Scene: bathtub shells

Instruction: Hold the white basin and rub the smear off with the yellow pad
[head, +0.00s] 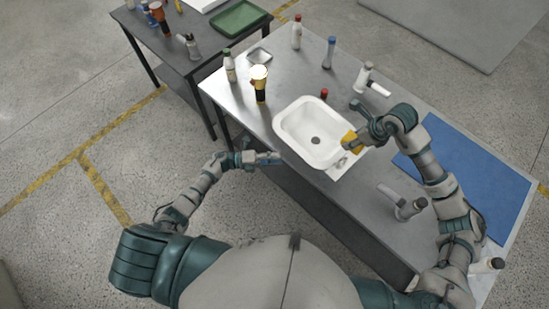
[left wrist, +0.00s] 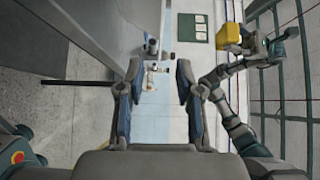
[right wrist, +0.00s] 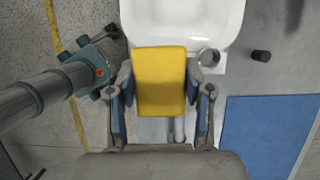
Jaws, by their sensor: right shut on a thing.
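The white basin (head: 289,127) sits in the grey counter in the head view, its drain showing. Its near end shows at the top of the right wrist view (right wrist: 184,36). My right gripper (head: 358,137) is shut on the yellow pad (right wrist: 160,80) and holds it at the basin's right rim. I cannot tell whether the pad touches the basin. My left gripper (head: 268,158) is at the counter's front edge, left of the basin and apart from it. Its fingers stand open and empty in the left wrist view (left wrist: 157,95). I cannot make out a smear.
A black and yellow bottle (head: 260,86), a small red-capped item (head: 324,93) and several bottles stand behind the basin. A blue mat (head: 470,170) lies to the right. A grey tap-like item (head: 405,205) stands at the front right. A second table (head: 190,55) is at the back left.

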